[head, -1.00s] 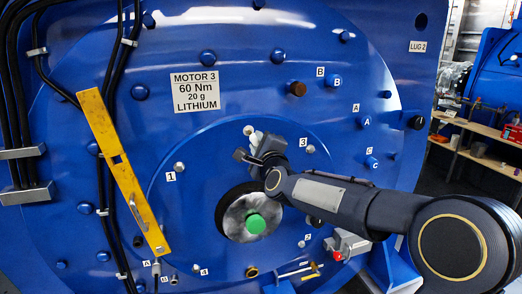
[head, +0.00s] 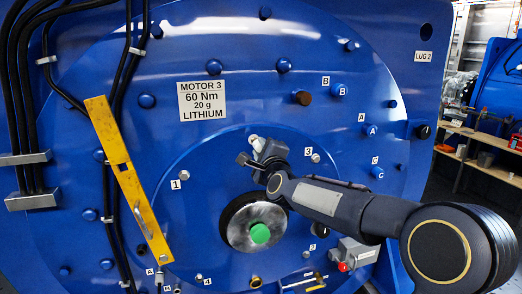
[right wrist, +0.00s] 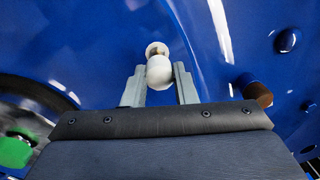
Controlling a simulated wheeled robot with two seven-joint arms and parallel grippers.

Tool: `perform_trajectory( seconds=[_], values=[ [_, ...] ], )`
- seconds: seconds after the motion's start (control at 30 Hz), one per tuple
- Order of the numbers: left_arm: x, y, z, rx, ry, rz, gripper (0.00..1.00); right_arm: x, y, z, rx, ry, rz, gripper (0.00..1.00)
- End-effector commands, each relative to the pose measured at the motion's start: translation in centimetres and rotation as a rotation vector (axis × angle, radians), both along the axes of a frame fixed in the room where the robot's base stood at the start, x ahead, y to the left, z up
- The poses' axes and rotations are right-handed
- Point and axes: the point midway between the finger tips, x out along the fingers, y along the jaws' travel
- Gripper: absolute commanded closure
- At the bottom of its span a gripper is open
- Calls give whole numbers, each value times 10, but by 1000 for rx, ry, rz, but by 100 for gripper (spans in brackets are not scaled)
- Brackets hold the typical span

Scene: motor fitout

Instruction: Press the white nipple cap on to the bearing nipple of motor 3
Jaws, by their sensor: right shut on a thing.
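The white nipple cap (right wrist: 160,72) is a rounded white piece between the two grey fingers of my right gripper (right wrist: 160,88) in the right wrist view. A second pale rounded part (right wrist: 157,48) shows directly beyond it; I cannot tell whether it is the bearing nipple or part of the cap. In the head view my right gripper (head: 264,150) is at the blue face of motor 3 (head: 220,140), above the shaft, with white showing at its tip. Whether the cap is seated is hidden. My left gripper is not in view.
The shaft end with a green centre (head: 260,233) lies below my right gripper. A brown plug (head: 302,97) and several blue bolts stand out around it. A yellow bar (head: 128,180) crosses the left side near black cables (head: 22,110). A bench (head: 480,160) stands at far right.

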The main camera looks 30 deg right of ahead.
Motion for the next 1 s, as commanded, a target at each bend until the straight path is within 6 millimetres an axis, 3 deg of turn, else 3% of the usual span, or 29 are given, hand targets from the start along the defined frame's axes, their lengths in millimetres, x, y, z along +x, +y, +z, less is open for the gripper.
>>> perform_trajectory(
  seconds=[1.0],
  values=[
    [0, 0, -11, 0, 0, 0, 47, 0, 0, -1, 0, -6, -2, 96]
  ],
)
